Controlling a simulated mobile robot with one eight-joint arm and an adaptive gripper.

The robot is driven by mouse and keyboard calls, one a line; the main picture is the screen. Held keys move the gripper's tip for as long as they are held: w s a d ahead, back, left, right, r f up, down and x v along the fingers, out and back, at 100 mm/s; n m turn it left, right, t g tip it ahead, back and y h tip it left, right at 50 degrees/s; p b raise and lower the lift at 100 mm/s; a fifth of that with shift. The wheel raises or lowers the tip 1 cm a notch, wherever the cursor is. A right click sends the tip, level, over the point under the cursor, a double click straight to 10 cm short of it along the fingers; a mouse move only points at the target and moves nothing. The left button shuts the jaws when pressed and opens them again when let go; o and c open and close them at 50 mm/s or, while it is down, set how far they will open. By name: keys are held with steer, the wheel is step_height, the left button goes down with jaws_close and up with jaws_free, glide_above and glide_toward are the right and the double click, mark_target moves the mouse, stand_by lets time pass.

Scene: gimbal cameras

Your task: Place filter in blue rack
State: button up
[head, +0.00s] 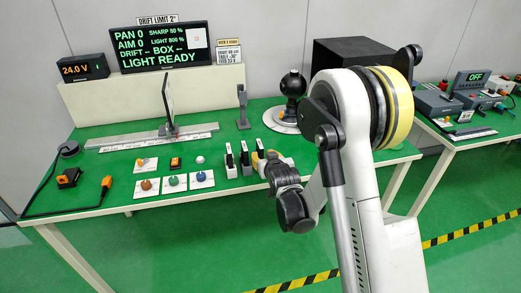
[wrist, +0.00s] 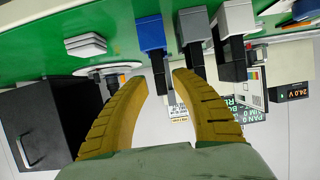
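In the wrist view, which looks upside down, the blue rack (wrist: 150,34) stands on the green table. A black filter (wrist: 159,68) sticks up from it and lines up with the gap between my fingers. My gripper (wrist: 160,78) has two yellow ribbed fingers, spread apart, with no contact on the filter visible. In the head view my gripper (head: 264,160) is at the right end of the rack row; the blue rack is not clearly visible there. A grey rack (wrist: 192,25) and a paler rack (wrist: 237,19) stand beside the blue one, each with a black piece upright.
A black box (wrist: 45,120) and a round-based stand (head: 285,121) are near my arm. A ruled rail (head: 150,138) with an upright plate runs behind. Several small pads with coloured knobs (head: 174,182) lie left of the racks. The front table edge is clear.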

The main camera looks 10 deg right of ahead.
steer(key=s+r+g, duration=0.3)
steer(key=s+r, duration=1)
steer(key=s, duration=0.5)
steer(key=s+r+g, duration=0.1)
steer(key=s+g, duration=0.2)
steer(key=s, duration=1.6)
steer(key=shift+r+g, duration=0.15)
steer(key=shift+g, duration=0.15)
